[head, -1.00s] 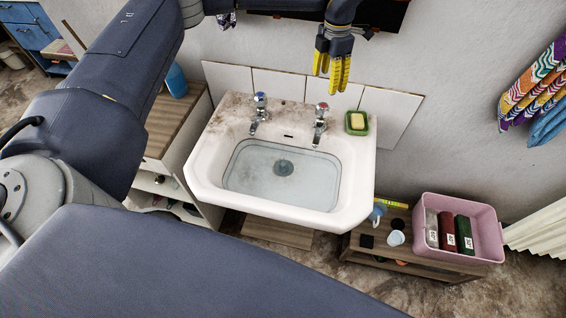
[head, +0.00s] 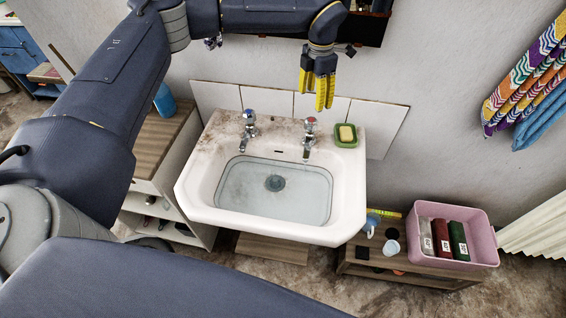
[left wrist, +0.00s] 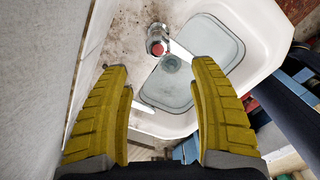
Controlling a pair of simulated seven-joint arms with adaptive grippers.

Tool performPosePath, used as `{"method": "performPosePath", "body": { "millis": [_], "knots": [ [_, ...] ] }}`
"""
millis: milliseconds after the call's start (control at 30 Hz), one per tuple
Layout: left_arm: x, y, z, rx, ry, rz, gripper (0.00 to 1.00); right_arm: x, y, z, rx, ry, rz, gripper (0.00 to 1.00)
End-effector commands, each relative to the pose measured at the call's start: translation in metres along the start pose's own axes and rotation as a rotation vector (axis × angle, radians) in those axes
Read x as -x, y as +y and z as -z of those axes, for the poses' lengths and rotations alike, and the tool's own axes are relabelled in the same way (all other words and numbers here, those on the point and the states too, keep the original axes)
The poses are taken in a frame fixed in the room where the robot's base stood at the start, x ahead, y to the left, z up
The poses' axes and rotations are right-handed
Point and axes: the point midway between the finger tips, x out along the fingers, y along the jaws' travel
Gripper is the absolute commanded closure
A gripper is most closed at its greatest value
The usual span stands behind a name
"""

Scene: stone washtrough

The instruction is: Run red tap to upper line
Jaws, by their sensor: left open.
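The red tap (head: 309,137) stands at the right of the white basin's (head: 352,200) back ledge. Its red cap faces up. My left gripper (head: 319,106), with yellow fingers, is open and empty above and behind the red tap, apart from it. In the left wrist view the red tap (left wrist: 156,46) shows beyond the gap between the fingers (left wrist: 160,75). Clear water (head: 270,195) appears to stand in the bowl, with a dark line around its edge. I cannot tell which marking is the upper line. My right gripper is not in view.
A blue-capped tap (head: 249,130) stands to the left. A green soap dish (head: 346,142) with yellow soap sits right of the red tap. A pink tub (head: 487,240) with bottles is on a low wooden bench. Tiles and wall rise close behind the basin.

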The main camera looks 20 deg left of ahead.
Motion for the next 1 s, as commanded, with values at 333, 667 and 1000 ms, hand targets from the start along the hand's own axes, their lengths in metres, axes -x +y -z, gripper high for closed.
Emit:
{"method": "performPosePath", "body": {
  "millis": [333, 667, 1000],
  "knots": [
    [-0.043, -0.009, 0.008, 0.338, 0.010, 0.025, 0.38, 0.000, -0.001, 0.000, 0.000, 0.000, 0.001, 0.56],
    [-0.040, -0.003, 0.005, 0.718, -0.010, -0.003, 0.38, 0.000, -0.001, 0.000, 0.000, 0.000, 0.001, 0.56],
    [-0.059, -0.003, 0.006, 0.789, -0.006, -0.004, 0.38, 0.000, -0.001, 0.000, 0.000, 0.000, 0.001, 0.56]
  ]
}}
